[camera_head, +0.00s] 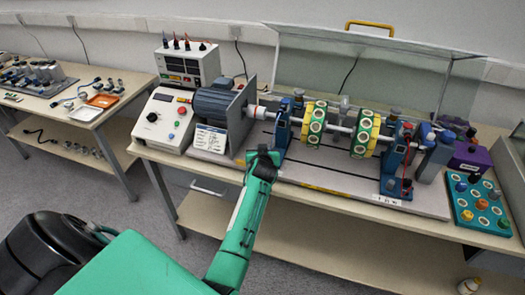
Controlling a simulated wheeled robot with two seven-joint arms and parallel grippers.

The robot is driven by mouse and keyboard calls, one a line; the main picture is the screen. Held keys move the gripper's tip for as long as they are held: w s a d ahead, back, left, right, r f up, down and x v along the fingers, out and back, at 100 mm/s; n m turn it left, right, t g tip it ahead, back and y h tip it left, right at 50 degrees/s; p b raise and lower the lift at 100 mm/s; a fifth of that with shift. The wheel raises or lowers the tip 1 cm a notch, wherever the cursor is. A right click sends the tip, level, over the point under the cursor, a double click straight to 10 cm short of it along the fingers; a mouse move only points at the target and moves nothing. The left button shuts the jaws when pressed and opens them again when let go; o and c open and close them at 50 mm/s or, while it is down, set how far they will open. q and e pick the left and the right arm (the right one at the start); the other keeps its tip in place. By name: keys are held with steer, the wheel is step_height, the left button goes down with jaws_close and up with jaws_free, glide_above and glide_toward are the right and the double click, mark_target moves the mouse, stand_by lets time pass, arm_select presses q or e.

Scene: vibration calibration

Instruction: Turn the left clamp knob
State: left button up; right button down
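The test rig stands on the bench, with a shaft (340,128) carrying two green-and-yellow discs between a left blue bearing block (282,127) and a right blue bearing block (393,160). A dark knob (407,184) shows low at the front of the right block. No matching front knob is visible at the left block; my gripper covers that area. My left gripper (263,153) is at the front of the left block, seen from behind. Its fingers are small and dark, so I cannot tell whether they are open, or touch or hold a knob. My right gripper is out of view.
A motor (220,103) and control box (165,120) stand left of the rig. A raised clear cover (375,70) is behind it. A teal tray (478,205) and purple box (470,158) are at the right. A side table (88,108) stands left.

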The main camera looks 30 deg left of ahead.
arm_select(q)
steer(key=o, duration=0.4)
steer(key=shift+o, duration=0.2)
steer(key=shift+r, duration=0.1)
steer(key=shift+s+a+r+m+t+h+p, duration=0.15)
steer(key=shift+m+t+h+p, duration=0.35)
steer(key=shift+p, duration=0.55)
steer(key=shift+a+m+h+p, duration=0.2)
steer(key=shift+m+h+p, duration=0.7)
steer(key=shift+p, duration=0.05)
steer(key=shift+a+m+t+h+p, duration=0.15)
steer(key=shift+m+t+h+p, duration=0.3)
steer(key=shift+m+h, duration=0.5)
steer(key=shift+a+f+m+h, duration=0.15)
steer(key=shift+f+m+h, duration=0.1)
steer(key=shift+m+h, duration=0.5)
